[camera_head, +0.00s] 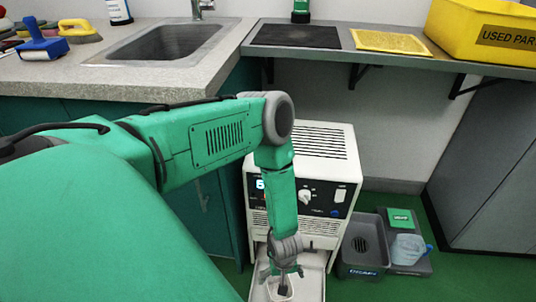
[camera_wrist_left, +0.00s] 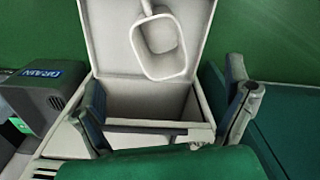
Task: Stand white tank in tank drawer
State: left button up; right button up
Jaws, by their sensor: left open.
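The white tank (camera_head: 280,288) is an open-topped cup with a rounded rectangular mouth. In the wrist view the tank (camera_wrist_left: 160,48) shows its mouth and a handle at the top, over the pale floor of the pulled-out drawer (camera_wrist_left: 103,35). Whether its base rests flat there is unclear. The drawer (camera_head: 313,272) juts from the bottom of the white machine (camera_head: 322,215). My left gripper (camera_head: 283,268) points down above the tank. In the wrist view its fingers (camera_wrist_left: 165,78) are spread wide with nothing between them; the tank lies past the tips. My right gripper is not in view.
A grey drain bin (camera_head: 363,268) and a clear jug (camera_head: 408,249) on a tray stand right of the machine. Above are the counter (camera_head: 90,85) with a sink (camera_head: 165,42) and a shelf with a yellow bin (camera_head: 485,30). A dark recess (camera_wrist_left: 145,103) shows beside the tank.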

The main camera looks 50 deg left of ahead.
pick_arm(q)
jog(key=s+d+r+m, duration=0.1)
jog(key=s+r+m, duration=1.1)
jog(key=r, duration=0.6)
jog(key=shift+s+r+t, duration=0.3)
jog(key=shift+s+r, duration=0.05)
jog(key=shift+s, duration=0.6)
jog(key=shift+d, duration=0.1)
